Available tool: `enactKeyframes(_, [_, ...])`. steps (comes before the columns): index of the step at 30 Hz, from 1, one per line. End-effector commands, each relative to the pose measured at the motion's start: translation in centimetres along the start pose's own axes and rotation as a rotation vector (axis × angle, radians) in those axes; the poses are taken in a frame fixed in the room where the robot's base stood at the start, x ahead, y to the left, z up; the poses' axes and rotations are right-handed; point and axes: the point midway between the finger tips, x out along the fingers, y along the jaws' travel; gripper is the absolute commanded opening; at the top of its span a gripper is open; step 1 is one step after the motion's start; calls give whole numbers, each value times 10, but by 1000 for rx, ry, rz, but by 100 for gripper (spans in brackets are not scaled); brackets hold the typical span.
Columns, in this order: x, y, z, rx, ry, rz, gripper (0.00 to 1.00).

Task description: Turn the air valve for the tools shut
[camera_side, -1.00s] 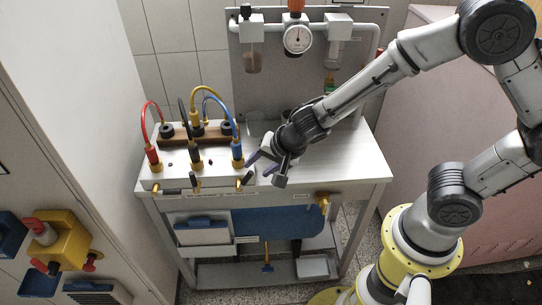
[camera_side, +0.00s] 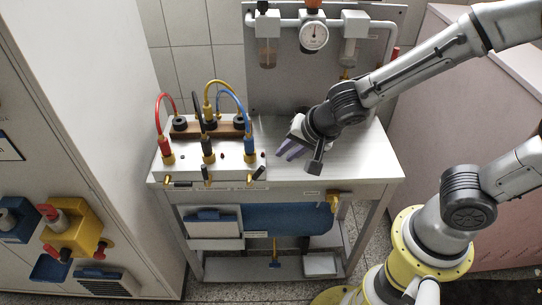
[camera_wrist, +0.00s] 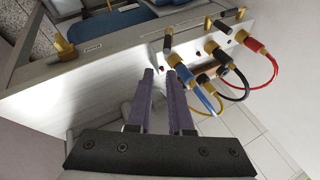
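A white manifold block (camera_side: 228,168) sits at the bench's left front. Small brass valves with black levers line its front: a left one (camera_side: 167,181), a middle one (camera_side: 206,174) and a right one (camera_side: 257,173). The right lever is tilted. In the wrist view the nearest lever (camera_wrist: 168,40) stands beyond my fingertips. Another brass valve (camera_side: 333,201) is on the bench's front right and shows in the wrist view (camera_wrist: 62,46). My gripper (camera_side: 283,149) is over the bench top, right of the block. Its purple fingers (camera_wrist: 162,72) are apart and empty. No label is readable.
Red, black, yellow and blue hoses (camera_side: 234,96) loop up from the block. A gauge (camera_side: 314,37) and filter bowls (camera_side: 267,52) hang on the back panel. The bench top (camera_side: 365,160) is clear at right.

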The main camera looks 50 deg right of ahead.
Motion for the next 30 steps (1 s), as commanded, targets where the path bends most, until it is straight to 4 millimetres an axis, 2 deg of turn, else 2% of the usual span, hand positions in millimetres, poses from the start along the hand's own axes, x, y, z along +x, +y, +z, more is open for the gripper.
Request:
enactKeyframes(1, [-1,2,-6,-22,21,26,8])
enactKeyframes(3, [-8,-3,-19,-52,63,59,0])
enactKeyframes(7, [-18,-23,-41,-122,131,164,0])
enactKeyframes(10, [-23,-44,-49,-182,159,262,0])
enactKeyframes(13, [-26,-66,-49,-242,163,364,0])
enactKeyframes(17, [-26,-94,-37,-317,143,483,0])
enactKeyframes(22, [-17,-125,-7,-399,98,600,0])
enactKeyframes(27, [4,-145,27,-442,69,646,0])
enactKeyframes(30, [18,-149,42,-462,64,651,0])
